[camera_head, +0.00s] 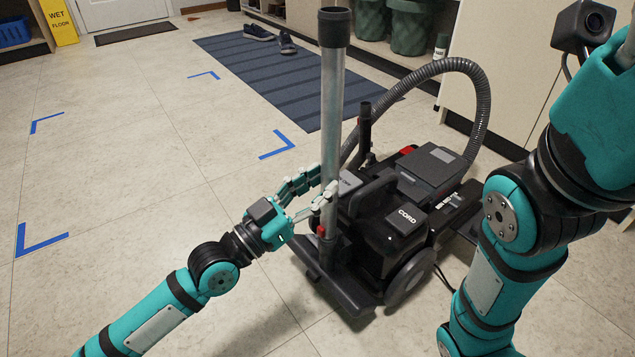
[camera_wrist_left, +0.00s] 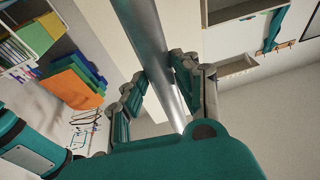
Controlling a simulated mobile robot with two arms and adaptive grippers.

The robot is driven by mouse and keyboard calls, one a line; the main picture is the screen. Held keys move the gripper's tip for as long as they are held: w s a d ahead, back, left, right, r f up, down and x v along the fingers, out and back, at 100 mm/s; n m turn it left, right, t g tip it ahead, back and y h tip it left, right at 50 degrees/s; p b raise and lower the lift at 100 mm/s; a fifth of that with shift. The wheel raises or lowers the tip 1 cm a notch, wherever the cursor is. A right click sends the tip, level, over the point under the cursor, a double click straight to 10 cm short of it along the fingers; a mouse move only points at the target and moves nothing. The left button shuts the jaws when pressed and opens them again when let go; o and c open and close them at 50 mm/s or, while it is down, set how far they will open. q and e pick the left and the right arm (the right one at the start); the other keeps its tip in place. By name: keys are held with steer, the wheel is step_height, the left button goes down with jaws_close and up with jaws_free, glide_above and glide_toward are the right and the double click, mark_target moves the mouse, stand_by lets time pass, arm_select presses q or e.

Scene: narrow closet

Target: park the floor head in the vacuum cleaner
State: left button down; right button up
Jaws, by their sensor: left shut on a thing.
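A black vacuum cleaner (camera_head: 400,225) stands on the floor in the middle right of the head view. A long metal tube (camera_head: 333,100) stands nearly upright at its near left side. The wide black floor head (camera_head: 335,288) is at the tube's lower end, low beside the cleaner's body. Whether it sits in a parking slot I cannot tell. My left gripper (camera_head: 314,198) is shut around the lower part of the tube. The left wrist view also shows the tube (camera_wrist_left: 160,60) between its fingers (camera_wrist_left: 158,95). My right arm shows at the right, its gripper out of frame.
A ribbed grey hose (camera_head: 484,90) arches over the cleaner. Behind lie a striped blue mat (camera_head: 270,75), shoes (camera_head: 270,38) and green bins (camera_head: 408,30) in a low cabinet. Blue tape corners (camera_head: 40,240) mark the open floor at left. A yellow wet-floor sign (camera_head: 58,22) stands far left.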

arm_select(q)
steer(key=shift+f, duration=0.7)
stand_by(1.0)
steer(key=c, duration=1.1)
jaws_free()
steer(key=shift+o, duration=1)
steer(key=shift+f, duration=0.1)
steer(key=shift+f, duration=0.1)
steer(key=v, duration=1.2)
